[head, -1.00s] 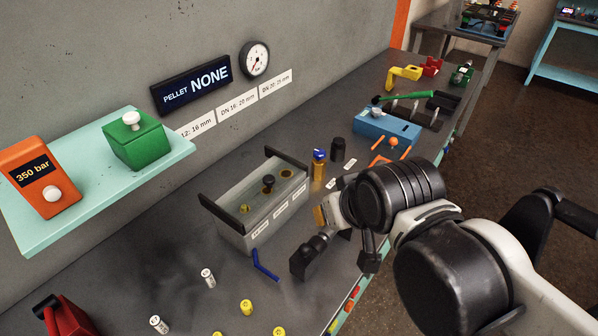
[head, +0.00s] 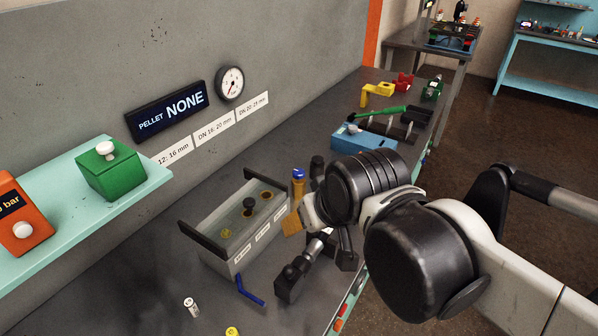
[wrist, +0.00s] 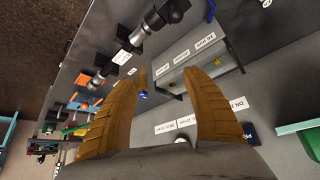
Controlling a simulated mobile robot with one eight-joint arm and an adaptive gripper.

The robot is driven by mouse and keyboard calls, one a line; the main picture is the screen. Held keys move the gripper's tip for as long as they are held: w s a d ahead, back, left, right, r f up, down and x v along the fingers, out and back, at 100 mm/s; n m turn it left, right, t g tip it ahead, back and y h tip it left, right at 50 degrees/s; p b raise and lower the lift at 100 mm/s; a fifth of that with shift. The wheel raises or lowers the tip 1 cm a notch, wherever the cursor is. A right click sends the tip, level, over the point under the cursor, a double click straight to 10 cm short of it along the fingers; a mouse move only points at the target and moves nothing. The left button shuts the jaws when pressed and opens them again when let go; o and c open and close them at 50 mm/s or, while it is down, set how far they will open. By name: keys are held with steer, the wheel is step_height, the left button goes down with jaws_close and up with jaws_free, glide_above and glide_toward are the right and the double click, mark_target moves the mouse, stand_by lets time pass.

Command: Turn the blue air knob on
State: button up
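The blue knob (head: 298,174) tops a small brass-coloured body standing on the bench, just right of the grey tray. The blue knob also shows in the wrist view (wrist: 142,95), between the finger lines and close to the left finger. My gripper (wrist: 160,76) is open, with its two tan fingers wide apart and nothing held. In the head view one tan finger (head: 292,222) shows just in front of the knob's body. I cannot tell whether the finger touches the knob's body.
The grey tray (head: 210,251) with dark end handles stands left of the gripper. A black-and-silver fitting (head: 290,281) and a blue bent key (head: 249,291) lie in front. A blue box (head: 362,138) stands beyond. A pressure gauge (head: 231,84) hangs on the wall.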

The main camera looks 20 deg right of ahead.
steer(key=w+d+r+g, duration=0.2)
steer(key=w+r, duration=0.3)
steer(key=w, duration=0.5)
steer(key=m+g+p, duration=0.1)
steer(key=m+g, duration=0.1)
steer(key=g, duration=0.3)
glide_above(299, 171)
step_height(299, 171, down, 9)
step_height(299, 171, down, 11)
steer(key=b, duration=0.3)
steer(key=shift+s+a, duration=0.1)
steer(key=c, duration=1.2)
